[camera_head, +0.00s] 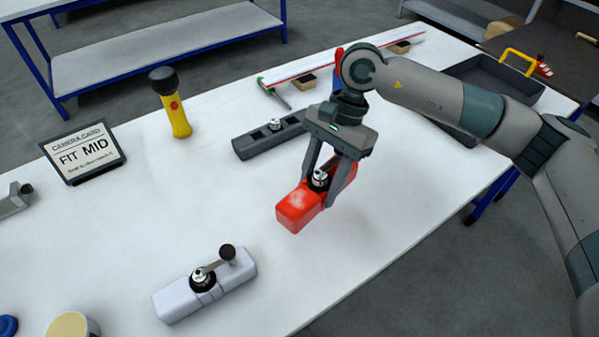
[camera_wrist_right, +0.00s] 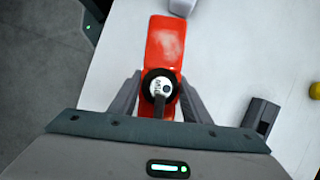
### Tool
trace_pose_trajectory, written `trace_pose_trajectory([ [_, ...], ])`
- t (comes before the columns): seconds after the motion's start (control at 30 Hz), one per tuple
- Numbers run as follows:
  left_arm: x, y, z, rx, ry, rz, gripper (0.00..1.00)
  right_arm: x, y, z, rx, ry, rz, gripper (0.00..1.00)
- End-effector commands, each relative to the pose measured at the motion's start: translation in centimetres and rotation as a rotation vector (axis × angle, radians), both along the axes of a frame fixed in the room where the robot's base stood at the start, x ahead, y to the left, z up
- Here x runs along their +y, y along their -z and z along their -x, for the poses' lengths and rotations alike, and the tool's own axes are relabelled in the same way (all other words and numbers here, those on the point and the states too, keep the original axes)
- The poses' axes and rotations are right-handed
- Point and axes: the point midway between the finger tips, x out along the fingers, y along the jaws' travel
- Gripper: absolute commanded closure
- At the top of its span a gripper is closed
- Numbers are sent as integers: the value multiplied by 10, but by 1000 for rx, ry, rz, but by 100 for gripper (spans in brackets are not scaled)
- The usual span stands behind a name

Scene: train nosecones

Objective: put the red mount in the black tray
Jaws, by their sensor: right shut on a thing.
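The red mount (camera_head: 297,207) is a long red block with a round black and silver fitting on top. My right gripper (camera_head: 322,195) is shut on it around the fitting, fingers pointing down, over the table's front right part. In the right wrist view the red mount (camera_wrist_right: 165,45) runs between the fingers of my right gripper (camera_wrist_right: 160,90), its near end partly hidden. Whether it touches the table is hard to tell. The black tray (camera_head: 484,72) lies at the back right of the table, partly hidden by my right arm. My left gripper is not in view.
A white mount (camera_head: 235,272) with a lever lies in front; a dark grey mount (camera_head: 262,143) lies behind the red one. A yellow torch (camera_head: 178,118) and a sign (camera_head: 82,153) stand left. A red-edged rail (camera_head: 330,62) lies at the back.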

Motion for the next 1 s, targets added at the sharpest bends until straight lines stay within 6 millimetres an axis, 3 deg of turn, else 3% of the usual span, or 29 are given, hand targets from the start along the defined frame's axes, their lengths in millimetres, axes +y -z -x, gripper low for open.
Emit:
trace_pose_trajectory([
  [0.3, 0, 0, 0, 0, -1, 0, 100, -91, 29, 26, 2, -405, 2, 83],
  [0.5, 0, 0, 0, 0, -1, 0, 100, -137, 40, 46, 2, -633, 0, 83],
  [0.7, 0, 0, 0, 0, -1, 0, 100, -158, 44, 57, -1, -746, -1, 83],
  [1.0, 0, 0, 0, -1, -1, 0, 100, -161, 45, 58, -1, -760, -1, 83],
])
